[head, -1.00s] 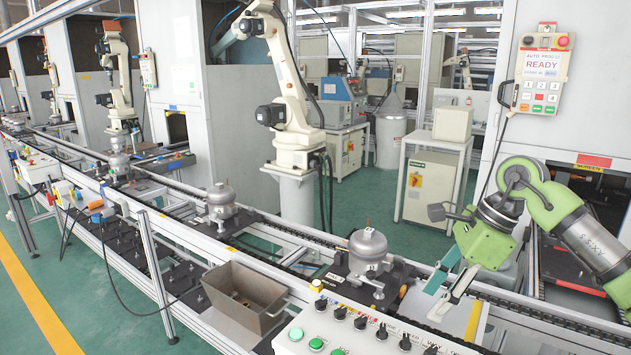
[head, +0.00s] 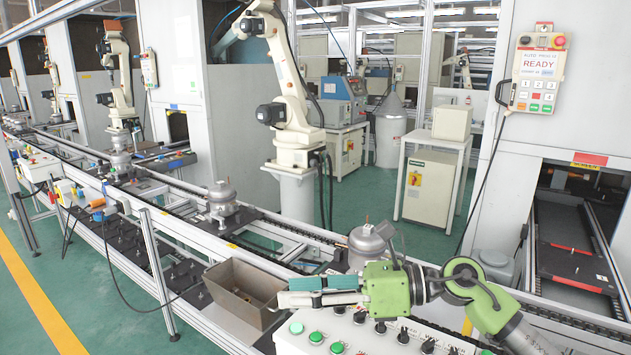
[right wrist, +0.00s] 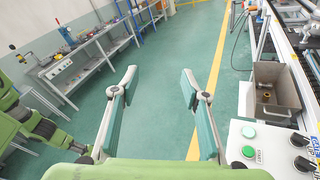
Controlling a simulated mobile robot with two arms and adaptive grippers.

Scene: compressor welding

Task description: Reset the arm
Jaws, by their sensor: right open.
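My right arm (head: 480,295) comes in from the lower right and lies low over the front control panel. My right gripper (head: 287,292) points left, its fingers spread apart and empty. Green arm parts (right wrist: 30,125) show at the left of that view. My left gripper is not seen in either view.
The control panel (head: 345,335) has green buttons and black knobs. A metal bin (head: 230,303) holds small parts. Silver compressors (head: 222,197) sit on the conveyor, one (head: 368,243) partly hidden behind my gripper. A pendant (head: 537,70) reads READY. Open green floor (right wrist: 160,60) shows ahead of the fingers.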

